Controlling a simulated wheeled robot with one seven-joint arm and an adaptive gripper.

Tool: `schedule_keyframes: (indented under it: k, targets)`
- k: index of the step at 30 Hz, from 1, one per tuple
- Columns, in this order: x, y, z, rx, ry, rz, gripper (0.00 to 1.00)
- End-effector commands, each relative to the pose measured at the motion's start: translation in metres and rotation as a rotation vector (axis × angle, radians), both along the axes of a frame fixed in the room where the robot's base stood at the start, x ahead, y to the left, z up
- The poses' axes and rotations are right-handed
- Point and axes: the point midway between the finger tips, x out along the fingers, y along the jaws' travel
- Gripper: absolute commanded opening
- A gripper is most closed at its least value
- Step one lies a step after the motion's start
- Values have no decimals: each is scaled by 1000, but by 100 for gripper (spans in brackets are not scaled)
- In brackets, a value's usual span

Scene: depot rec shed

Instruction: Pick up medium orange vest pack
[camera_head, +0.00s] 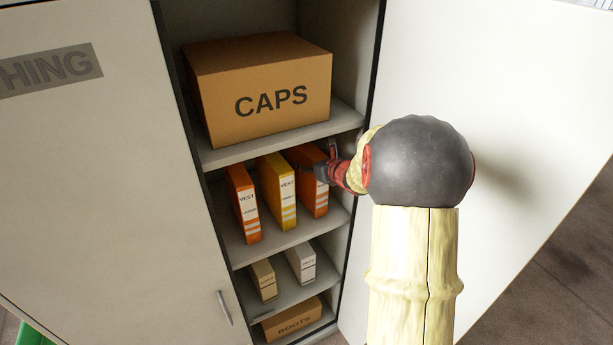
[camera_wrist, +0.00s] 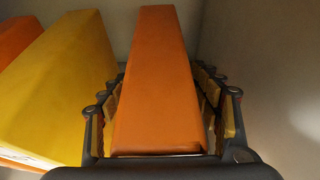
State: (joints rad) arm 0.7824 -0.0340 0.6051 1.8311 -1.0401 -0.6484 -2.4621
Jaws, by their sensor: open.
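An orange vest pack (camera_head: 314,192) stands upright at the right end of the cabinet's middle shelf. In the wrist view the orange pack (camera_wrist: 155,85) lies between the fingers of my gripper (camera_wrist: 160,80), one finger on each side. My gripper (camera_head: 325,170) is open, and I cannot tell whether either finger touches the pack. A yellow vest pack (camera_head: 278,190) stands in the middle, and another orange vest pack (camera_head: 243,205) stands at the left. The size words on the labels are too small to read.
A CAPS box (camera_head: 262,90) fills the shelf above. Two small boxes, beige (camera_head: 263,280) and white (camera_head: 301,263), stand below, over a BOOTS box (camera_head: 292,320). The open cabinet door (camera_head: 530,110) is right of my arm. The cabinet's inner wall (camera_wrist: 255,60) is close on the right.

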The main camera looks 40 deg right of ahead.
Motion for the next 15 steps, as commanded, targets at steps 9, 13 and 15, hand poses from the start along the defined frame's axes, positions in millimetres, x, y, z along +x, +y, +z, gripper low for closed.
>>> schedule_keyframes:
  k: [9,13,15]
  targets:
    - [0,0,0,1,0,0,52]
    - [0,0,0,1,0,0,45]
    - [-1,0,0,1,0,0,41]
